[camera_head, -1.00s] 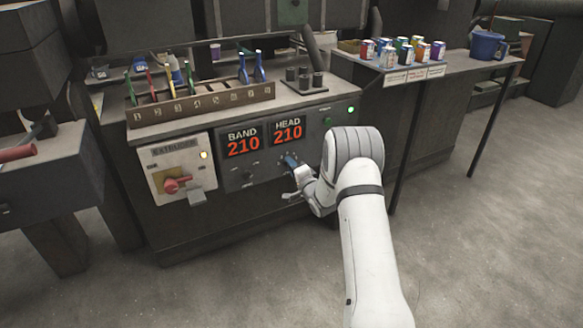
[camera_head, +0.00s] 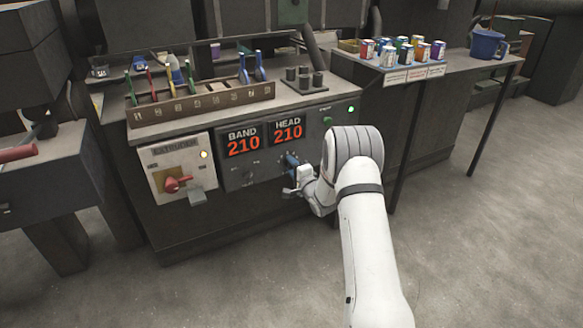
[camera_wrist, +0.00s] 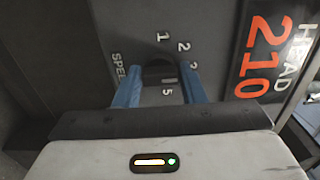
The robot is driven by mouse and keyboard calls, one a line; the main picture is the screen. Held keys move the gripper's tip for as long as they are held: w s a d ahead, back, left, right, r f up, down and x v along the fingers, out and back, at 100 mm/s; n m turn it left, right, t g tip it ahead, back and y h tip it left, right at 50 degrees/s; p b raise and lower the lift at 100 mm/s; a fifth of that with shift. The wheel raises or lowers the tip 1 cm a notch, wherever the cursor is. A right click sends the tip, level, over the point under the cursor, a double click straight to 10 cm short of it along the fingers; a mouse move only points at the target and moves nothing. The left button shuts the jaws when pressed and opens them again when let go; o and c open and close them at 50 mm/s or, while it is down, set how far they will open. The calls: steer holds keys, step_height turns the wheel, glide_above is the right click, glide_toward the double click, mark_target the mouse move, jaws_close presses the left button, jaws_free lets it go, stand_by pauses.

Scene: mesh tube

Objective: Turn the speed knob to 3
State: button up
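The speed knob (camera_wrist: 158,72) is a dark round knob on the grey panel, in the upper middle of the wrist view. Printed numbers ring it: 1, 2, another partly blurred number at the right, and 5 below. A word starting "SPE" stands at the left. My gripper (camera_wrist: 161,77) has two blue fingers, one on each side of the knob. They stand wide apart and look open, and I cannot tell whether they touch it.
The BAND display (camera_head: 243,140) and HEAD display (camera_head: 287,131) both read 210. The extruder box (camera_head: 176,172) with a red switch (camera_head: 176,184) is at the left. A tool rack (camera_head: 200,100) and a bench with cans (camera_head: 405,50) are above. The floor is clear at the right.

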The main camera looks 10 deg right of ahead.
steer(key=o, duration=0.4)
steer(key=shift+p+v, duration=0.75)
steer(key=shift+v, duration=3.2)
steer(key=s+d+r+n+g+h+p, duration=0.1)
steer(key=s+r+n+g+h+p, duration=0.35)
steer(key=r, duration=0.85)
steer(key=s+d+r+n+g+h+p, duration=0.1)
steer(key=s+r+n+g+p, duration=0.1)
steer(key=s+r+p, duration=0.85)
steer(key=s+a+r+n+g+p, duration=0.1)
steer(key=s+r+n+g+p, duration=0.1)
steer(key=s+r, duration=0.3)
steer(key=s+a+r+n+g+p, duration=0.1)
steer(key=s+r+n+g+p, duration=0.2)
steer(key=s, duration=1)
steer(key=s+a+r+n+g+p, duration=0.2)
steer(key=s+r+n+g+p, duration=0.1)
steer(key=s+r, duration=0.5)
steer(key=shift+s+r, duration=0.15)
steer(key=shift+s, duration=0.3)
steer(key=shift+s+r, duration=0.2)
steer(key=shift+s, duration=0.3)
